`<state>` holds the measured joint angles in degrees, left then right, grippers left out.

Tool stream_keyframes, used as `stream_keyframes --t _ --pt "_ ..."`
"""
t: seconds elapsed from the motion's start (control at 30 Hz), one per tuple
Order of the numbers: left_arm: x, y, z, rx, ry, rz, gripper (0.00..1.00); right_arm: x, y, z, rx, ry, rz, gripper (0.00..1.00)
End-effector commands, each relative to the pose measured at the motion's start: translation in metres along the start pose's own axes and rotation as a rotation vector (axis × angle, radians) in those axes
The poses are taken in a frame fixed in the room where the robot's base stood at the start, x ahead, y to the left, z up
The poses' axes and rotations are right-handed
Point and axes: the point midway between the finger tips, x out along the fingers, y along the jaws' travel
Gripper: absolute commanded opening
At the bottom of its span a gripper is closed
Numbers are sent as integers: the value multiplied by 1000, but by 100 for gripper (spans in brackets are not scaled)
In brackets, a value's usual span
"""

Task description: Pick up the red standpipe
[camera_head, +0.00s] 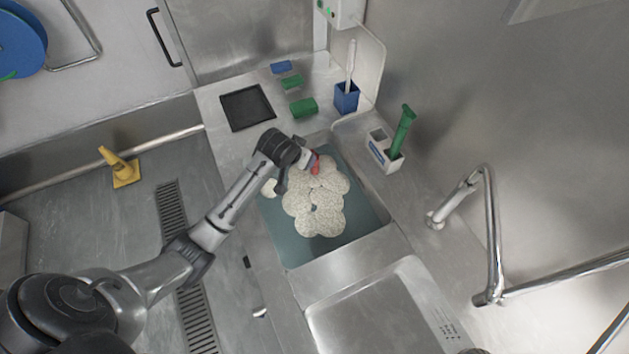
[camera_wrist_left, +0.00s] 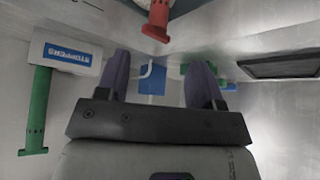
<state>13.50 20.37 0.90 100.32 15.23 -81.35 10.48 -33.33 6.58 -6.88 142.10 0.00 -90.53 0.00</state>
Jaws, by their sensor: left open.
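The red standpipe (camera_head: 315,166) shows in the head view at the upper part of the white foam in the sink, partly hidden by my left gripper (camera_head: 298,172). In the left wrist view the red standpipe (camera_wrist_left: 157,18) is at the top middle, its flanged end toward me and its other end cut off by the frame edge. My left gripper (camera_wrist_left: 158,62) is open. Its two fingers are apart with nothing seen between them, and the standpipe appears beyond the fingertips. Whether a finger touches it I cannot tell. My right gripper is not in view.
The sink (camera_head: 365,222) holds white foam (camera_head: 318,205). A blue cup (camera_head: 346,98) with a brush, sponges and a dark tray (camera_head: 247,107) lie behind.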

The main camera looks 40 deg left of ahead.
Motion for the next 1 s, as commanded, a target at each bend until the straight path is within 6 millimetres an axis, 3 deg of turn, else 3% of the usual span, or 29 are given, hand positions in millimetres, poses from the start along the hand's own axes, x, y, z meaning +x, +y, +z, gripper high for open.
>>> stream_keyframes --t 0.3,0.67,1.0 --pt "55 0 -1 -4 0 0 61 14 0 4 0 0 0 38" --pt "79 0 -2 -2 1 0 61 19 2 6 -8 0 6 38" --pt "120 2 -6 -2 0 0 61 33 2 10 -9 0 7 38"
